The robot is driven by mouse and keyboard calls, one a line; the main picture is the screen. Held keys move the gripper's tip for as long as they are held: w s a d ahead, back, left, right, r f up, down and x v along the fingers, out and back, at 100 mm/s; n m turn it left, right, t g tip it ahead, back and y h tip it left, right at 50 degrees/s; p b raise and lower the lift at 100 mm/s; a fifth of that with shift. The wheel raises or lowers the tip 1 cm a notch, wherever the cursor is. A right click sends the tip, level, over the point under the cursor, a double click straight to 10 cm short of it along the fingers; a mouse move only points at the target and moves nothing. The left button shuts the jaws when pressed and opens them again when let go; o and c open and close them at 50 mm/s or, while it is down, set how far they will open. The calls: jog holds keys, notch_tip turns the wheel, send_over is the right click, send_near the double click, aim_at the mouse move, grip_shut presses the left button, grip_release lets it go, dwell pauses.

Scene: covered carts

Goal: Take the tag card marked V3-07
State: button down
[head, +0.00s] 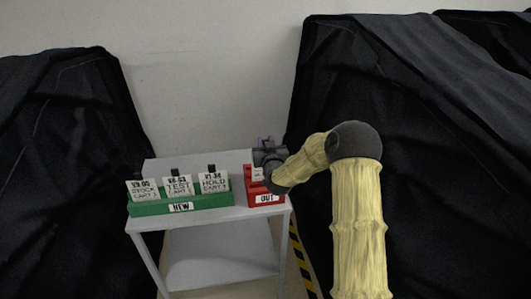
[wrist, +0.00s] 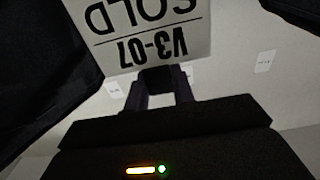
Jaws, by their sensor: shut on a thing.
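The tag card marked V3-07 (wrist: 160,38) appears upside down in the wrist view, with the word SOLD on it. My gripper (wrist: 165,82) is shut on the dark tab at the card's edge. In the head view my gripper (head: 265,148) is over the red box marked OUT (head: 266,199), at the right end of the cart top. A small pale patch shows at the red box beside my gripper; I cannot tell whether it is this card. My arm hides part of the box.
A green box marked NEW (head: 182,207) holds three cards: STOCK (head: 143,190), TEST (head: 178,186) and HOLD (head: 214,183). Both boxes stand on a grey cart (head: 220,219). Dark covered carts (head: 60,170) (head: 445,130) stand left and right. A pale wall (head: 210,70) is behind.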

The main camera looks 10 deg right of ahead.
jog(key=shift+r, duration=0.1)
dwell(0.5)
jog(key=shift+r+p, duration=0.5)
jog(key=shift+r, duration=0.75)
jog(key=shift+f, duration=0.1)
